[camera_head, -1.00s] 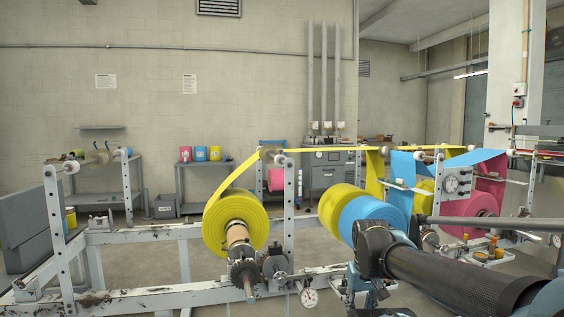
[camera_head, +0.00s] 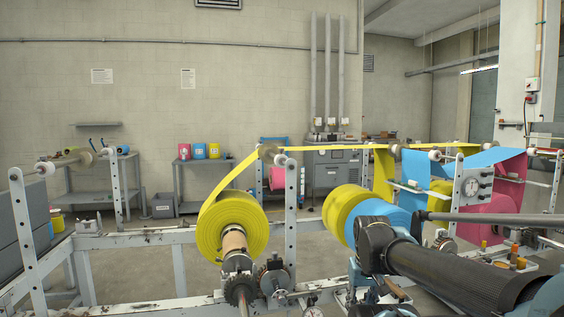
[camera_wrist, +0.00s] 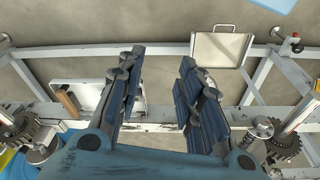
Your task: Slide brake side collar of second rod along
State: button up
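In the head view, a second roll, yellow (camera_head: 342,200) and blue (camera_head: 384,217), sits right of the nearer large yellow roll (camera_head: 211,230). My dark arm covers the second rod's near end, so its brake side collar is hidden there. In the wrist view my gripper (camera_wrist: 162,85) is open and empty, its two blue-grey fingers well apart over the pale frame. A toothed gear (camera_wrist: 20,132) stands left of the fingers, and another gear (camera_wrist: 284,144) with a metal knob stands to the right. I cannot tell a collar in this view.
In the head view, the first rod's gear (camera_head: 240,289) and a perforated upright (camera_head: 291,205) stand left of my arm. A gauge panel (camera_head: 472,188) and pink roll (camera_head: 489,222) are on the right. A white tray (camera_wrist: 202,46) lies beyond the fingers in the wrist view.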

jog(key=o, duration=0.4)
jog(key=shift+s+r, duration=0.2)
jog(key=shift+r, duration=0.1)
jog(key=shift+o, duration=1.2)
jog(key=w+a+r, duration=0.2)
jog(key=w+r, duration=0.4)
jog(key=r, duration=0.3)
jog(key=w+a+r+y, duration=0.1)
jog(key=w+a+r, duration=0.1)
jog(key=w+r, duration=0.4)
jog(key=w+a+r+n, duration=0.1)
jog(key=w+r, duration=0.5)
jog(key=r, duration=0.6)
jog(key=shift+a+r+t+y, duration=0.2)
jog(key=shift+a+t+y, duration=0.2)
jog(key=shift+a, duration=0.5)
notch_tip(320, 180, up, 22)
jog(key=n+y, duration=0.1)
jog(key=y, duration=0.1)
send_over(282, 158)
jog(key=s+d, duration=0.2)
jog(key=d, duration=0.3)
jog(key=shift+t, duration=0.3)
jog(key=x, duration=1.5)
jog(key=shift+s+a+f, duration=0.1)
jog(key=shift+a+f, duration=0.05)
jog(key=shift+f, duration=0.25)
